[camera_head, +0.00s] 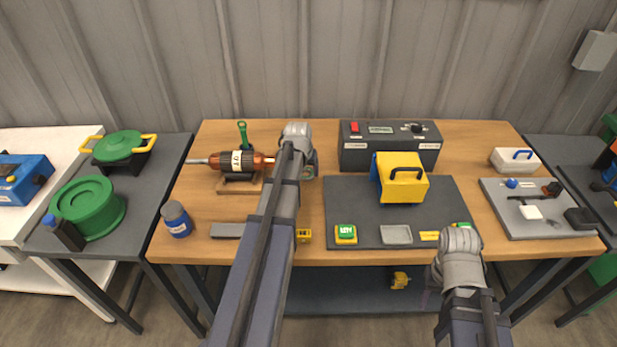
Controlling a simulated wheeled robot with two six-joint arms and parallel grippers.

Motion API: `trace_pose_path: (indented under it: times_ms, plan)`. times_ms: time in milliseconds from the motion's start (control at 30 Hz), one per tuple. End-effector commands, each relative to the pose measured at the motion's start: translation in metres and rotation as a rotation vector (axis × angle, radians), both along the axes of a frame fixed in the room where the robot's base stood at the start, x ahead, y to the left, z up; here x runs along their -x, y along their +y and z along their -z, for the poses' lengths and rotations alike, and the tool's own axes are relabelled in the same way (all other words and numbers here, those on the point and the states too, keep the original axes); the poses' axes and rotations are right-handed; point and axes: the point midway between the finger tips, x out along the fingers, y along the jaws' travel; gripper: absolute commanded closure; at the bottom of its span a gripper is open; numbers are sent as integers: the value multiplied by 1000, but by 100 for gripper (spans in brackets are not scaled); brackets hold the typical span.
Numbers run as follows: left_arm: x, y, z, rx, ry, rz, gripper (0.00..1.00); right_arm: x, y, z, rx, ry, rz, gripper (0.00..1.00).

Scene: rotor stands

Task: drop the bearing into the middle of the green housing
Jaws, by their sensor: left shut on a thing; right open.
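A round green housing (88,207) with a ringed top stands on the dark side table at the left. My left arm reaches up across the wooden table. My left gripper (310,166) is far to the right of the housing, beside the right end of the rotor (240,161). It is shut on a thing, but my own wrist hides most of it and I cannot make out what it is. I see no bearing clearly anywhere. My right gripper (460,238) is open near the front edge of the table, with its fingers mostly hidden.
A green-lidded pot (120,146) with yellow handles stands behind the housing. A blue-grey canister (176,219) and the rotor's wooden stand (239,187) are on the wooden table. A dark mat (355,195) carries a yellow box (402,180). A grey instrument box (365,155) stands behind.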

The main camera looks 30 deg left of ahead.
Motion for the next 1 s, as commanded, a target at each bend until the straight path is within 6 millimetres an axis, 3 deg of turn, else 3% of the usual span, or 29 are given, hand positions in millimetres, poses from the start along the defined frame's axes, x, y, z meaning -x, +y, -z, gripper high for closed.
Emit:
trace_pose_path:
  times_ms: [167, 433, 867, 900, 1000]
  plan:
    - [1, 1, 6, 0, 0, -1, 93, 0, 0, 6, 0, 0, 0, 50]
    - [5, 7, 36, 1, 0, -4, 93, 0, 0, 36, 0, 0, 0, 50]
    - [5, 8, 39, 1, 0, -4, 93, 0, 0, 39, 0, 0, 0, 50]
    - [6, 8, 39, 1, 0, -4, 22, 0, 0, 39, 0, 0, 0, 50]
    - [6, 8, 38, 1, 0, -4, 11, 0, 0, 38, 0, 0, 0, 50]
